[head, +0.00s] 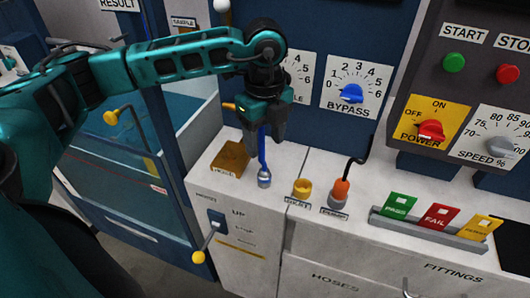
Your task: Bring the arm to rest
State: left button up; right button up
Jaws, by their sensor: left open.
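My left arm (190,57) reaches in from the left across the front of the panel. Its gripper (265,138) points down above the white counter and is open. A blue tube (262,150) with a silver end fitting (264,178) stands on the counter right at the fingers. I cannot tell whether the fingers touch it, and its upper part is hidden by the gripper. My right gripper is not in view.
Right of the gripper are a yellow port (302,188) and an orange-collared connector (341,188) with a black hose. A wooden block (231,157) sits to the left. PASS (398,207) and FAIL (438,217) tags stand at right. The blue BYPASS knob (351,93) is behind.

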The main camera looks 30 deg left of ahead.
pick_arm(q)
jog(key=shift+r, duration=0.45)
jog(key=shift+d, duration=0.1)
